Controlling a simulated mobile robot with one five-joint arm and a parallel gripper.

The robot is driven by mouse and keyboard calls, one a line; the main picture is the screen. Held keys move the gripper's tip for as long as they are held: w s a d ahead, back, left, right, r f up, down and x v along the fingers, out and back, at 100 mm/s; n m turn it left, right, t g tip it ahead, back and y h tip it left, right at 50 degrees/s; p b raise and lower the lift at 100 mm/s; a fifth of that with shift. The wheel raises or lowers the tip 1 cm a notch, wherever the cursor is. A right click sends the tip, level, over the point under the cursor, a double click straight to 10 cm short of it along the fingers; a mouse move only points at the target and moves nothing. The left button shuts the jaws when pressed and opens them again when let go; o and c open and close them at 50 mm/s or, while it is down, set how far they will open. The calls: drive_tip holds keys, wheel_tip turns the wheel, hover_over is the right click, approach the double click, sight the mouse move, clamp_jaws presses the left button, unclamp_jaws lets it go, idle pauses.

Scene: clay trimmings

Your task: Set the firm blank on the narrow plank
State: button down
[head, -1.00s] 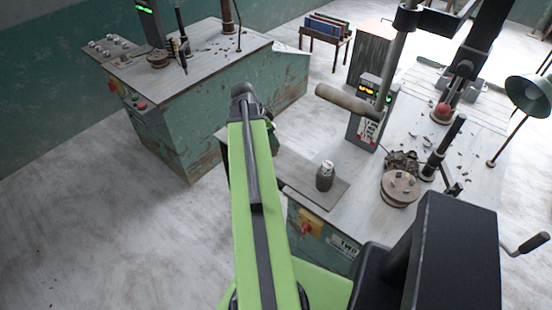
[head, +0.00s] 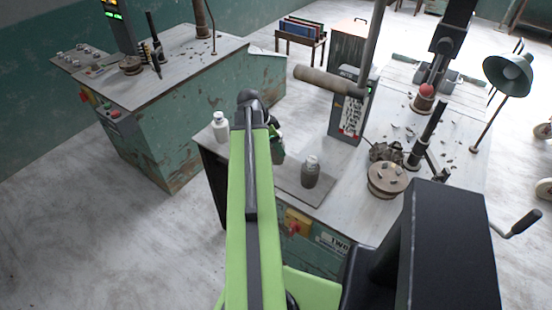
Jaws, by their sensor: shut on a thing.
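My green arm reaches forward over a workbench in the head view. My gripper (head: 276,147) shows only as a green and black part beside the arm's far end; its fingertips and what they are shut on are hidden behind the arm. A dark grey bottle-shaped piece with a pale top (head: 311,174) stands upright on a flat grey-brown board (head: 292,187) on the bench, right of the gripper. A pale bottle-shaped piece (head: 220,128) stands at the bench's far left corner, left of the arm. I cannot tell which piece is the firm blank.
A round wheel head (head: 387,180) with scraps, a lever column and a control box (head: 349,115) stand on the bench to the right. A lamp (head: 508,75) stands at its right side. A second green workbench (head: 170,125) is at the left. Open floor lies between and in front.

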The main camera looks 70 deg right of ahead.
drive_tip(key=shift+f+b, duration=2)
drive_tip(key=c, duration=0.5)
unclamp_jaws()
drive_tip(key=shift+r, duration=0.1)
drive_tip(key=shift+r, duration=0.1)
drive_tip(key=shift+r+p, duration=0.3)
drive_tip(key=shift+p, duration=0.2)
drive_tip(key=p+v, duration=1)
drive_tip(key=v, duration=0.1)
drive_tip(key=shift+w+a+r+p, duration=0.15)
drive_tip(key=shift+a+r+p, duration=0.05)
drive_tip(key=shift+p, duration=0.1)
